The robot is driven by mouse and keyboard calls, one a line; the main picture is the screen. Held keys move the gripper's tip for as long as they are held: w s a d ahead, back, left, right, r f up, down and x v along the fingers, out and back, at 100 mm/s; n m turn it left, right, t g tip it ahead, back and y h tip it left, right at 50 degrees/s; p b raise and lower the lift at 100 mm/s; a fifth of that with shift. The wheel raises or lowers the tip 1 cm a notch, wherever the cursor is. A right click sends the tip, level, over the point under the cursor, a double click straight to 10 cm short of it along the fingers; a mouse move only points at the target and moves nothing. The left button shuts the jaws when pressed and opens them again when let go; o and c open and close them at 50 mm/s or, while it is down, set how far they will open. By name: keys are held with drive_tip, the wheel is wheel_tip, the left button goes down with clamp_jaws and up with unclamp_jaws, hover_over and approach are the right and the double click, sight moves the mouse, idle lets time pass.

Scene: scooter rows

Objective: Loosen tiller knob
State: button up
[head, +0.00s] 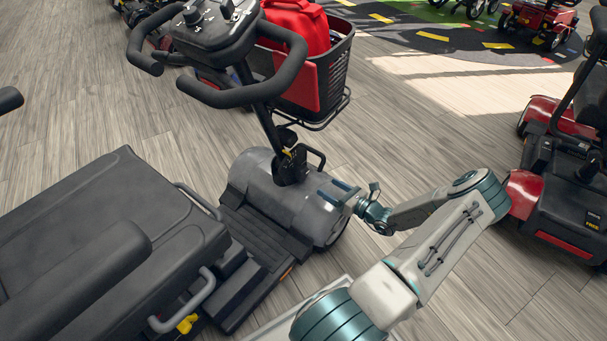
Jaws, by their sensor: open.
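A grey mobility scooter stands in front of me, its tiller (262,118) rising from the grey front cover (262,187) to black loop handlebars. At the tiller's foot is a black joint (291,166) with a small yellow mark. A dark, knob-like part (287,136) sticks out just above it; it is too small to tell for certain whether it is the tiller knob. My gripper (336,192) is open and empty over the right side of the front cover, right of and below the joint, apart from the knob-like part. Whether its fingers touch the cover cannot be told.
A black basket (330,84) with a red container (296,25) hangs ahead of the tiller. A thin black loop (316,157) stands beside the joint. The scooter's seat (100,225) fills the lower left. A red scooter (558,195) stands at right; bare floor lies between.

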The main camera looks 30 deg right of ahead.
sight(305, 175)
drive_tip(key=b+x, duration=0.3)
drive_tip(key=x, duration=0.7)
drive_tip(key=shift+a+f+b, duration=0.2)
drive_tip(key=shift+a+b, duration=0.05)
drive_tip(key=shift+b, duration=0.05)
drive_tip(key=shift+w+a+r, duration=0.1)
drive_tip(key=shift+w+r, duration=0.05)
drive_tip(key=shift+w, duration=0.5)
drive_tip(key=c, duration=1)
